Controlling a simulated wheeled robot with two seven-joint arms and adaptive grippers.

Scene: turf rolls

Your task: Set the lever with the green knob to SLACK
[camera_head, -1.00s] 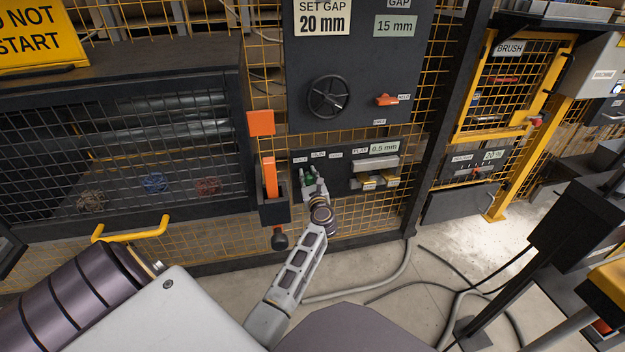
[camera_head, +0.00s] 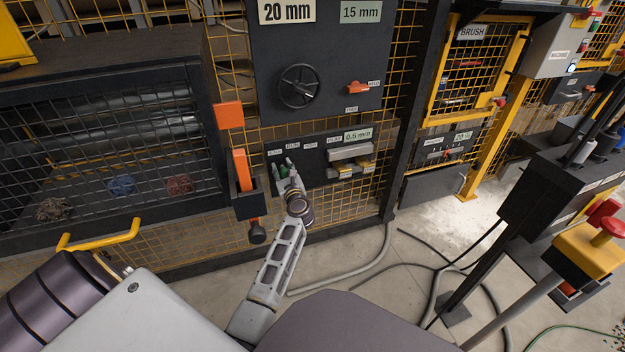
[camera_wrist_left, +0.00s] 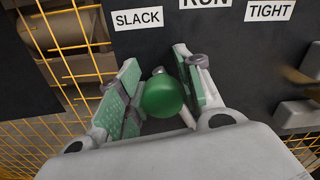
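The green knob (camera_wrist_left: 162,97) is a round ball on the end of the lever. In the left wrist view it sits between the two fingers of my left gripper (camera_wrist_left: 160,92), below the gap between the SLACK label (camera_wrist_left: 137,19) and the RUN label (camera_wrist_left: 205,2). The fingers stand apart on either side of it; a firm hold does not show. In the head view my left gripper (camera_head: 286,170) reaches the lower dark panel (camera_head: 315,182), with the green knob (camera_head: 284,171) small and partly covered between its fingers. My right gripper is out of view.
The TIGHT label (camera_wrist_left: 269,10) is to the right of RUN. A grey bar (camera_head: 350,152) sits on the panel right of my gripper. An orange lever (camera_head: 241,168) in a dark holder is close on the left. A handwheel (camera_head: 299,87) is above.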

